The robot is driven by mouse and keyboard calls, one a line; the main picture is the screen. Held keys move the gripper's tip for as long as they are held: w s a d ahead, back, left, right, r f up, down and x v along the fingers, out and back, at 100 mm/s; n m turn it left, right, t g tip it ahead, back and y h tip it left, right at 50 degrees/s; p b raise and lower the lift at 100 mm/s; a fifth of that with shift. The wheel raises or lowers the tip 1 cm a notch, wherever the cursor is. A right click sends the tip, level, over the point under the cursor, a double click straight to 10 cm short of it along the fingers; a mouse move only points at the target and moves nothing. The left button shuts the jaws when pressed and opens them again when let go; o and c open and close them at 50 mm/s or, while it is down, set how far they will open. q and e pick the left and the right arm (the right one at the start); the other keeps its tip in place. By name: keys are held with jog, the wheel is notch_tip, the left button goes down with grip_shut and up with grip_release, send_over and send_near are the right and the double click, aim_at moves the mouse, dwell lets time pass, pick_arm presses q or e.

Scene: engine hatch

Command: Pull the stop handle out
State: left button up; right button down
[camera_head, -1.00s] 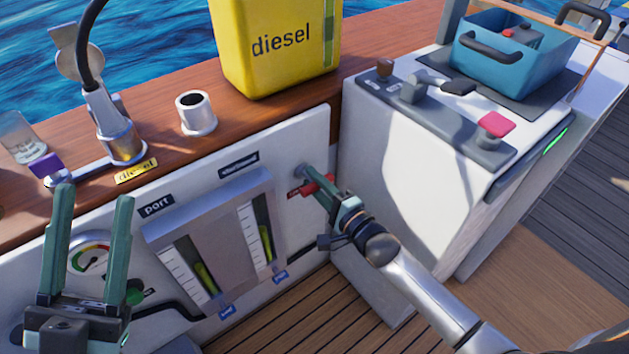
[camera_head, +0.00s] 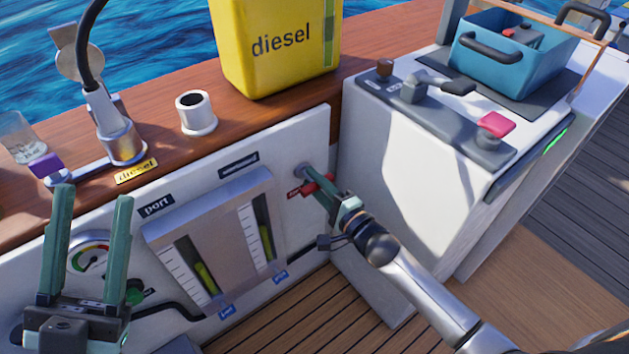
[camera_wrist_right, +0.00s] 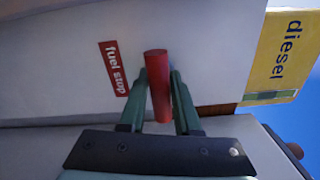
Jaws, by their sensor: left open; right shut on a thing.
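The stop handle is a red bar (camera_head: 318,184) on the white panel (camera_head: 322,134), right of the two level gauges in the head view. It also shows as a red cylinder (camera_wrist_right: 158,82) in the right wrist view, beside a red "fuel stop" label (camera_wrist_right: 114,68). My right gripper (camera_head: 326,190) is shut on the handle, with its fingers on either side of the bar. How far the handle stands out from the panel is hard to tell. My left gripper (camera_head: 92,200) is open and empty in front of the panel's left part, near a round dial (camera_head: 90,257).
A yellow diesel can (camera_head: 278,45) and a metal filler pipe (camera_head: 196,113) stand on the wooden ledge above. A white console (camera_head: 400,150) with levers and a pink-topped knob (camera_head: 496,125) is close on the right. A blue crate (camera_head: 520,60) sits on it.

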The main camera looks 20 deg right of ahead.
aim_at(320, 188)
jog(key=shift+s+d+p, duration=0.15)
jog(key=shift+s+p, duration=0.2)
jog(key=shift+p, duration=0.05)
jog(key=p+v, duration=0.2)
jog(key=v, duration=0.1)
jog(key=shift+s+d, duration=0.15)
jog(key=shift+s, duration=0.35)
pick_arm(q)
jog(key=r, duration=0.3)
jog(key=shift+a, duration=0.2)
pick_arm(e)
jog(key=shift+f, duration=0.1)
jog(key=c, duration=0.7)
grip_release()
jog(key=shift+d, duration=0.1)
jog(key=shift+s, duration=0.2)
